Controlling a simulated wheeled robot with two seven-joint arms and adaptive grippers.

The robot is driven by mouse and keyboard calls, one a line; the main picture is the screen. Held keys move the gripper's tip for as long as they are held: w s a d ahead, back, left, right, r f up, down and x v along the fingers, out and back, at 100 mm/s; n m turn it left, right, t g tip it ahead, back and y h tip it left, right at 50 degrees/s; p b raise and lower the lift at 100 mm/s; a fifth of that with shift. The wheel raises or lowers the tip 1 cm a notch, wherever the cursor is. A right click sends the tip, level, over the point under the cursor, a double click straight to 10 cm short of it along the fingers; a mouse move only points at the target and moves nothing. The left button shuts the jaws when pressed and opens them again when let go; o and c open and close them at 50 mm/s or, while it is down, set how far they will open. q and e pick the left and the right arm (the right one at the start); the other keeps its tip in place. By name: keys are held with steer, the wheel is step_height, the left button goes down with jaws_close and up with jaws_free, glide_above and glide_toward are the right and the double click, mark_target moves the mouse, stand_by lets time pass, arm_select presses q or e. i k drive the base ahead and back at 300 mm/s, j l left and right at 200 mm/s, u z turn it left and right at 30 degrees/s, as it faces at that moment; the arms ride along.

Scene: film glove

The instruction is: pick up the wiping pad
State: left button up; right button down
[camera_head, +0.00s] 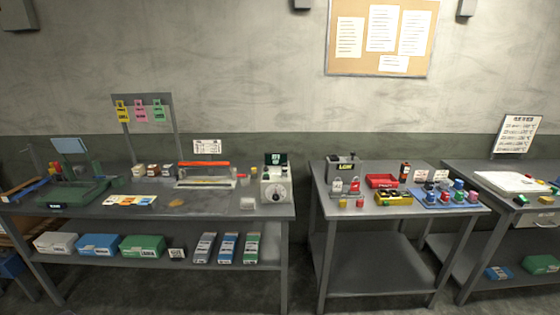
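I cannot tell for certain which thing is the wiping pad. A small pale block (247,203) lies near the front right of the left bench (220,208), left of a white box with a round dial (274,186); it may be the pad. A flat tan piece (177,253) lies on the shelf under that bench. Both are small and lack detail here. Neither of my grippers shows in the head view.
The left bench also holds a sealer with a red bar (204,164) and a green tray (72,192). The middle bench (338,214) carries a red bin (381,181) and several small jars. A narrow gap separates the two benches.

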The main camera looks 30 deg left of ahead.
mark_target(246, 204)
steer(key=u, duration=1.3)
